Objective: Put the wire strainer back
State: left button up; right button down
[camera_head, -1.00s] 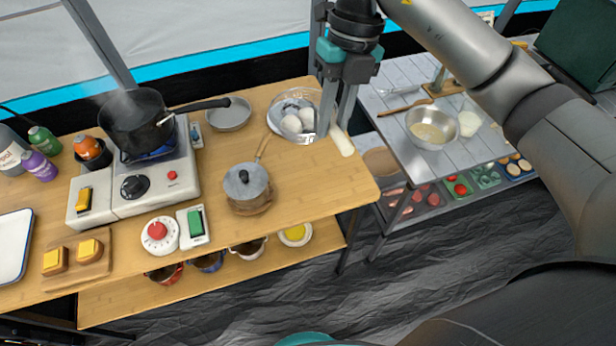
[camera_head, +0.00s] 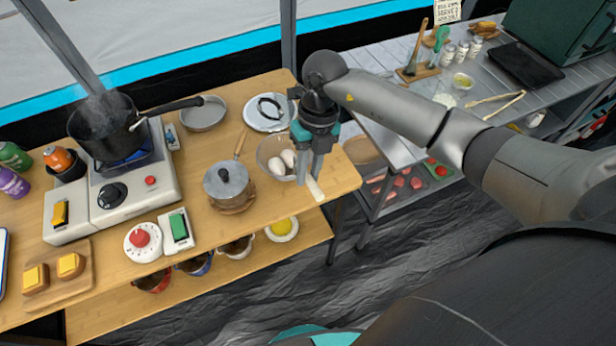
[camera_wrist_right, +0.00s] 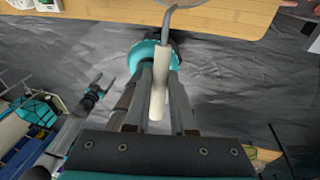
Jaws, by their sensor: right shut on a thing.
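The wire strainer (camera_head: 266,151) is a clear-looking mesh bowl with white eggs (camera_head: 288,158) showing in it. Its cream handle (camera_head: 315,189) points toward the table's front right edge. My right gripper (camera_head: 312,178) is shut on this handle; the wrist view shows the cream handle (camera_wrist_right: 157,98) between the fingers and the grey metal neck beyond. The strainer is over the front right of the wooden table; I cannot tell whether it touches the top. My left gripper (camera_wrist_right: 105,86) shows small in the wrist view, its fingers apart and empty.
A lidded pot (camera_head: 226,182) stands close left of the strainer. A pale plate (camera_head: 264,114) with a dark-rimmed item lies behind it. A steaming black pot (camera_head: 104,125) sits on the stove at left. A grey slatted table (camera_head: 385,165) is to the right, past a gap.

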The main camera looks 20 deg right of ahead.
jog(key=shift+d+x, duration=0.1)
jog(key=shift+x, duration=0.55)
jog(key=shift+d+x, duration=0.15)
jog(key=shift+x, duration=0.45)
jog(key=shift+w+f, duration=0.2)
jog(key=shift+f, duration=0.05)
jog(key=c, duration=0.8)
grip_release()
jog(key=shift+s, duration=0.1)
jog(key=shift+o, duration=0.2)
jog(key=shift+r, duration=0.2)
jog(key=v, duration=1.2)
